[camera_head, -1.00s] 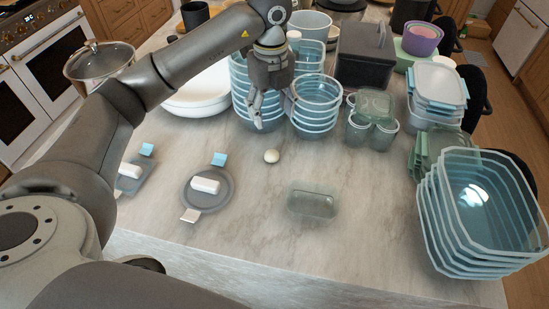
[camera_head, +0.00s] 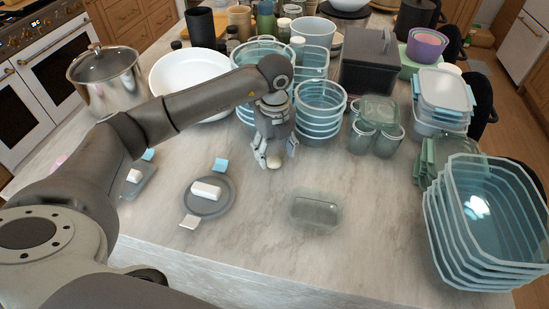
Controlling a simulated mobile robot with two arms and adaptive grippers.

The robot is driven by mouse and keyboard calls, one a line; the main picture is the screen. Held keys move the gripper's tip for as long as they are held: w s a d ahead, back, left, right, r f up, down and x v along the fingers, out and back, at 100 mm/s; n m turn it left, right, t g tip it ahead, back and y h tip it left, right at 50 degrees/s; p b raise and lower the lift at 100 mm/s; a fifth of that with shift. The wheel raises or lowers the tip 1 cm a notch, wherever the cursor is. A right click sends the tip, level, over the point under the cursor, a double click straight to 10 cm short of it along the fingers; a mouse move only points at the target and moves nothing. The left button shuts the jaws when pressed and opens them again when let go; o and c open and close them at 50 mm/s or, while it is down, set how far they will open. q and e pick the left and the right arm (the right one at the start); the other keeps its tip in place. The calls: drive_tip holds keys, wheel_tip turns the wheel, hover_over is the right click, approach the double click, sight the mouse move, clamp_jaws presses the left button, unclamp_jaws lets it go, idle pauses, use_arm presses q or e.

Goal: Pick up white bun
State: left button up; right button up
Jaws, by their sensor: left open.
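The white bun (camera_head: 274,164) is a small, round, pale thing on the marble island top, near the middle of the view. My left gripper (camera_head: 275,158) points down over it, with its fingers apart on either side of the bun. The fingers partly hide the bun's upper part; I cannot tell whether they touch it. My right gripper is not in view.
Stacks of blue-rimmed bowls (camera_head: 319,107) stand close behind the gripper. A small clear container (camera_head: 315,210) lies to the front right. A grey plate (camera_head: 222,204) with a white block (camera_head: 206,191) is front left. Stacked clear containers (camera_head: 447,235) stand at the right edge.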

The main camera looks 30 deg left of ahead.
use_arm(q)
drive_tip(key=shift+f, duration=1.35)
drive_tip(key=c, duration=1)
drive_tip(key=shift+o, duration=0.2)
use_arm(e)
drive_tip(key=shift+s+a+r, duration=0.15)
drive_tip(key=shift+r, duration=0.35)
use_arm(q)
drive_tip(key=shift+r, duration=0.15)
